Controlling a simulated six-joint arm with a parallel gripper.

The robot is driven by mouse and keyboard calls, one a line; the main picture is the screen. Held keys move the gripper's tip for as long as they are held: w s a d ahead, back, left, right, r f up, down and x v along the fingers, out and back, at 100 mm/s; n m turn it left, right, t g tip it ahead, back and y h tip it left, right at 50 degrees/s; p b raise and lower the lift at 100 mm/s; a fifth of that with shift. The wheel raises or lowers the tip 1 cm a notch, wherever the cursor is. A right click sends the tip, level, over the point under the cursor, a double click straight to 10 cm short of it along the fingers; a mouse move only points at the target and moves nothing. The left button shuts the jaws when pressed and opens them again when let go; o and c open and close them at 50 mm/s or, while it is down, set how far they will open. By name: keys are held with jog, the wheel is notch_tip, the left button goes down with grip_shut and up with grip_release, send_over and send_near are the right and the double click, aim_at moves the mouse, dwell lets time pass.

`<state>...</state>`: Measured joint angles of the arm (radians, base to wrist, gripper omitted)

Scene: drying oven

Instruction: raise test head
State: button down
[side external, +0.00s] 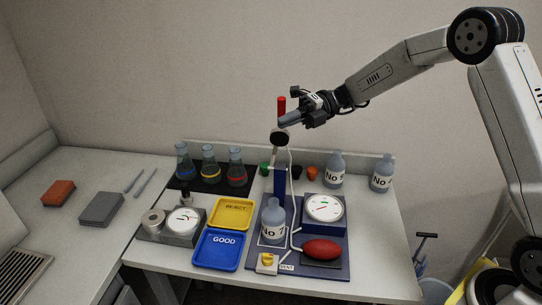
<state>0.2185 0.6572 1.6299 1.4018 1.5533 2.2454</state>
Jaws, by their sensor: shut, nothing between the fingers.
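The test stand has a blue column (280,186) rising from a dark blue base plate (340,268). A round black test head (279,138) sits near the column's top, with a pale tube running down from it. A red upright piece (282,104) shows above the head. My gripper (283,123) points left, shut, with its fingertips just above the black head and in front of the red piece's lower end. I cannot tell whether they touch. A bottle marked "No" (272,222) stands upright on the base plate below the head.
On the base plate are a dial gauge (324,207), a red bulb (322,250) and a yellow valve (267,260). Left are yellow REJECT (249,215) and blue GOOD (202,261) trays. Flasks (208,170) and more bottles (335,174) stand behind. Air above the bench is clear.

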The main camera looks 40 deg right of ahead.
jog(key=s+d, duration=0.1)
jog(key=d, duration=0.9)
jog(key=shift+r, duration=0.35)
jog(key=shift+s, duration=0.1)
jog(key=s+a+f+n+h, duration=0.1)
jog(key=s+f+n+h, duration=0.3)
jog(key=s+n, duration=0.3)
jog(key=s+a+f+n+h, duration=0.1)
jog(key=s+f+n+h, duration=0.4)
jog(key=n, duration=1.1)
jog(key=s+a+f+n+h, duration=0.1)
jog(key=s+f+n+h, duration=0.4)
jog(key=n, duration=0.7)
jog(key=s+h, duration=0.2)
jog(key=s, duration=0.2)
jog(key=shift+a+t, duration=0.15)
jog(key=shift+t, duration=0.15)
